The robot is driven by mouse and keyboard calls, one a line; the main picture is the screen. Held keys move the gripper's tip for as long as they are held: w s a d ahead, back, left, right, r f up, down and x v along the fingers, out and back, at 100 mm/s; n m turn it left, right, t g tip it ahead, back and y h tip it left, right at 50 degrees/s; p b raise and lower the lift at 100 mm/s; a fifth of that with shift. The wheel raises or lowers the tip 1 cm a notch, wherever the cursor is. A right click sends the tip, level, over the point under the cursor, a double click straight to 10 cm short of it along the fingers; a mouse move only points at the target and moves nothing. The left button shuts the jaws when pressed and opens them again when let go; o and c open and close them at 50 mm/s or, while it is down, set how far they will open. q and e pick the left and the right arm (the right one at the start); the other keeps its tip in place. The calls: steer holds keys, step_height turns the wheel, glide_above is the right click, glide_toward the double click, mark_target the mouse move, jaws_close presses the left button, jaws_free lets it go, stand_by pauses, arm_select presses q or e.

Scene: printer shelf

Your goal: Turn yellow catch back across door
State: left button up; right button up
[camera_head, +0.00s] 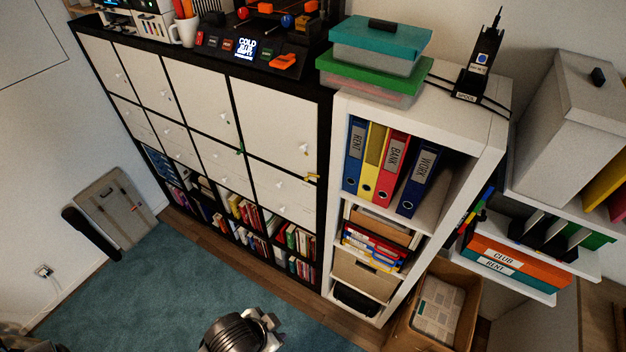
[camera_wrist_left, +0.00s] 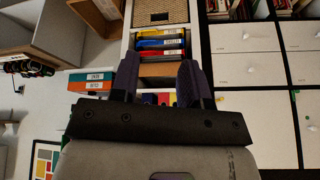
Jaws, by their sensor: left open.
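The small yellow catch (camera_head: 311,176) sits at the lower right corner of the large white cupboard door (camera_head: 270,115) in the head view. It lies near the dark frame strip; its exact angle is too small to tell. The door has a small pale knob (camera_head: 304,147) and looks closed. In the left wrist view my left gripper (camera_wrist_left: 160,78) is open with nothing between its dark fingers, pointing at the shelving from some distance. My right gripper is not in view.
A small green catch (camera_head: 239,151) sits on the neighbouring door. A white shelf with binders (camera_head: 423,165) stands right of the cupboard. An open cardboard box (camera_head: 468,305) is on the floor, and a flat grey case (camera_head: 115,205) leans left. The blue carpet (camera_head: 150,285) in front is mostly clear.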

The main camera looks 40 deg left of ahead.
arm_select(q)
steer(key=w+a+f+t+y+b, duration=0.1)
steer(key=w+a+f+b, duration=0.15)
steer(key=w+b, duration=0.2)
steer(key=w+a+f+t+b, duration=0.1)
steer(key=w+a+f+b, duration=0.15)
steer(key=w, duration=0.35)
steer(key=n+t+y+b, duration=0.35)
steer(key=t+b, duration=0.35)
steer(key=t, duration=0.3)
glide_toward(306, 180)
steer(key=shift+m, duration=0.45)
steer(key=x, duration=0.8)
steer(key=shift+f, duration=0.15)
steer(key=shift+x, duration=0.9)
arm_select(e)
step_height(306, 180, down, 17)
arm_select(q)
steer(key=shift+a, duration=0.1)
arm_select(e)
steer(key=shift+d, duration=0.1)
